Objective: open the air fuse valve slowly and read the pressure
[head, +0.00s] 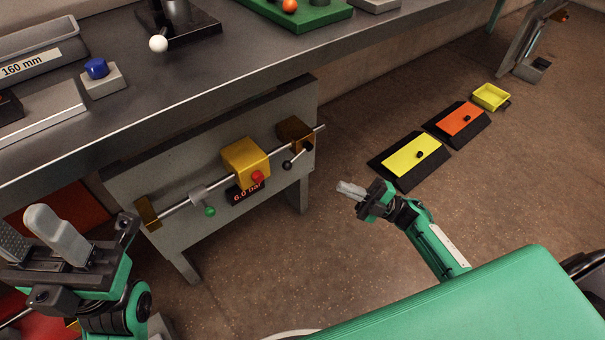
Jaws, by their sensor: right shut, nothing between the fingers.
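A grey panel (180,170) under the bench carries a silver air pipe (170,209). On the pipe sit a yellow block (244,160) with a red knob (257,177), a small valve with a green knob (210,211), and a brown block (295,131) with a black ball-ended lever (292,162). A small black display (246,192) shows red digits that look like 6.0 bar. Which part is the air fuse valve I cannot tell for sure. My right gripper (350,190) is shut and empty, right of the panel and apart from it. My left gripper (36,238) is open and empty at lower left.
The grey bench top (160,95) overhangs the panel and holds a blue button (96,68) and a white-knobbed lever (158,43). Yellow (411,154) and orange (463,119) floor ramps and a yellow tray (490,97) lie at right. The floor before the panel is clear.

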